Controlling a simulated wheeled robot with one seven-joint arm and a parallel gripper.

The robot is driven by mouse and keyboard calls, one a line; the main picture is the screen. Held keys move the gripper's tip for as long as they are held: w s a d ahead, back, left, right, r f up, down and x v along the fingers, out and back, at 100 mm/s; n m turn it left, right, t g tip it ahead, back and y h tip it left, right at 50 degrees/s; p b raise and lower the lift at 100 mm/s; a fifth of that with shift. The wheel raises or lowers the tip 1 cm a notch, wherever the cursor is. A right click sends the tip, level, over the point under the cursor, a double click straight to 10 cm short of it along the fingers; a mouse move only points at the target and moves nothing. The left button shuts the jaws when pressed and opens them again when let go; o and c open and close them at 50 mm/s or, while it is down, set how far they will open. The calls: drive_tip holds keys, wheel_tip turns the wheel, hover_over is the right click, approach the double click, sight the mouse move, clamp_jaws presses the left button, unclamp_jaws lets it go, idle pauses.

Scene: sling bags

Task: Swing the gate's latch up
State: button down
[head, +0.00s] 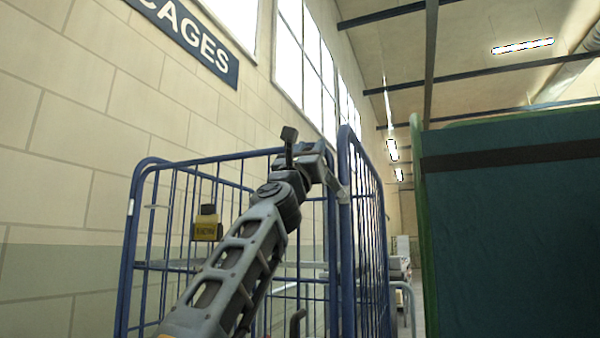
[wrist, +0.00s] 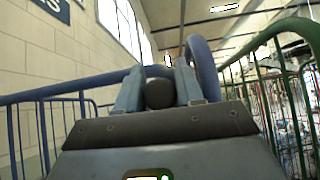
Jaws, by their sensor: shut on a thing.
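My gripper (head: 341,190) is at the top corner of a blue wire cage, right against the tall blue post of the gate (head: 347,245). In the wrist view my gripper (wrist: 159,90) has its two pale fingers closed on a dark rounded end, which I take to be the latch (wrist: 160,94). The blue gate frame (wrist: 203,62) curves up just behind the fingertips. In the head view the latch is hidden by my gripper, so its angle cannot be told.
A large dark green bag (head: 510,220) in a green frame stands close on the right. A narrow aisle opens between cage and bag. A block wall (head: 70,150) is on the left.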

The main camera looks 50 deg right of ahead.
sight(341, 138)
drive_tip(key=shift+s+d+r+m+g+y+b, duration=0.2)
drive_tip(key=shift+s+d+m+g+b, duration=0.6)
drive_tip(key=shift+m+g, duration=1.55)
drive_tip(key=shift+s+r+m+g+y+b, duration=0.15)
drive_tip(key=shift+s+r+m+g+b, duration=0.25)
drive_tip(key=shift+s+m+g, duration=1.45)
drive_tip(key=shift+s+d+r+m+g+y+b, duration=0.2)
drive_tip(key=shift+s+d+m+g+b, duration=0.3)
drive_tip(key=shift+m+g, duration=2.25)
drive_tip(key=shift+s+a+m+t, duration=0.1)
drive_tip(key=shift+s+m+t, duration=0.05)
drive_tip(key=shift+m+t, duration=0.25)
drive_tip(key=c, duration=0.8)
unclamp_jaws()
drive_tip(key=shift+b+v, duration=0.7)
drive_tip(key=shift+v, duration=3.2)
